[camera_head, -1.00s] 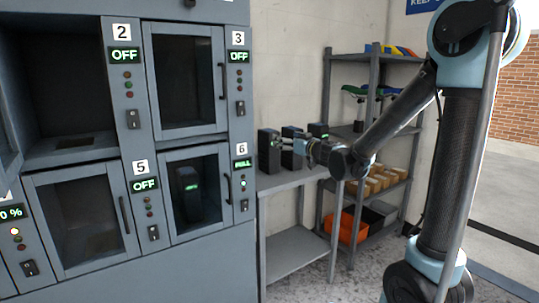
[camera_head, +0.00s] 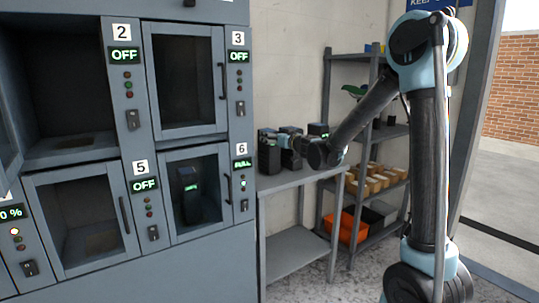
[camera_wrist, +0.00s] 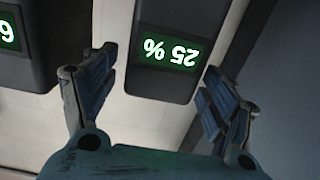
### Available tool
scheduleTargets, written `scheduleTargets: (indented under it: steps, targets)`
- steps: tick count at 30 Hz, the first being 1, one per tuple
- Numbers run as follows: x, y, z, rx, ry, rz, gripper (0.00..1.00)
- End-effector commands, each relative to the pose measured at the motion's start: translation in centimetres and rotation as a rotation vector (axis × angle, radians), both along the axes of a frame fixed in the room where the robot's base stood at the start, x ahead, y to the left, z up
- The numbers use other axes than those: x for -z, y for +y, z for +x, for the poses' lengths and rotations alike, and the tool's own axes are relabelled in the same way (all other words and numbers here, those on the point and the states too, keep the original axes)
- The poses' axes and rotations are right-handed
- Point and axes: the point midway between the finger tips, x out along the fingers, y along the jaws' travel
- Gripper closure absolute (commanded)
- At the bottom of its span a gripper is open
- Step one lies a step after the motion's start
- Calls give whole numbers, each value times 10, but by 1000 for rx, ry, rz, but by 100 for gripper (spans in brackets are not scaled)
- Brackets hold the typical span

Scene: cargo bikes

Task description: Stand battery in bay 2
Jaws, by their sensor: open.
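Several dark batteries stand on a grey table beside the cabinet; the nearest battery (camera_head: 268,157) is at its left end. My gripper (camera_head: 288,143) is among them, and partly hides the others. In the wrist view, a dark battery (camera_wrist: 160,85) with a green "25 %" display, upside down in the picture, lies between the spread fingers of my open gripper (camera_wrist: 160,72). I see gaps on both sides. Bay 2 (camera_head: 60,149), at upper left, is empty with its door (camera_head: 8,150) swung open; its panel (camera_head: 124,55) reads OFF.
Bay 3 (camera_head: 185,80) and bay 5 (camera_head: 85,215) look empty behind shut doors. Bay 6 holds a battery (camera_head: 190,195) and reads FULL. The table (camera_head: 300,177) adjoins the cabinet. A shelf rack (camera_head: 352,200) with bins stands behind it. Another battery (camera_wrist: 25,60) shows at left.

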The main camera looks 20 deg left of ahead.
Motion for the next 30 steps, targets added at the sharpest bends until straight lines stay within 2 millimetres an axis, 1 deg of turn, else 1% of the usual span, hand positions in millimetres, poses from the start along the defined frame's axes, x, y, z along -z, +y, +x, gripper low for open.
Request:
scheduleTargets:
  steps: [3,7,10,15,16,17,18,20,21,23,24,25,26,30]
  targets:
    - [1,11,13,0,0,0,22]
    - [0,23,22,-1,0,0,22]
    - [0,27,25,-1,0,0,22]
    - [0,26,25,0,0,0,22]
    - [0,26,25,0,0,0,27]
    - [0,26,25,0,0,0,34]
    - [0,26,25,0,0,0,43]
    - [0,26,25,0,0,0,56]
    - [0,26,25,0,0,0,66]
    - [0,26,25,0,0,0,79]
    - [0,26,25,0,0,0,88]
    - [0,26,25,0,0,0,95]
    - [0,26,25,0,0,0,100]
    - [0,26,25,0,1,1,100]
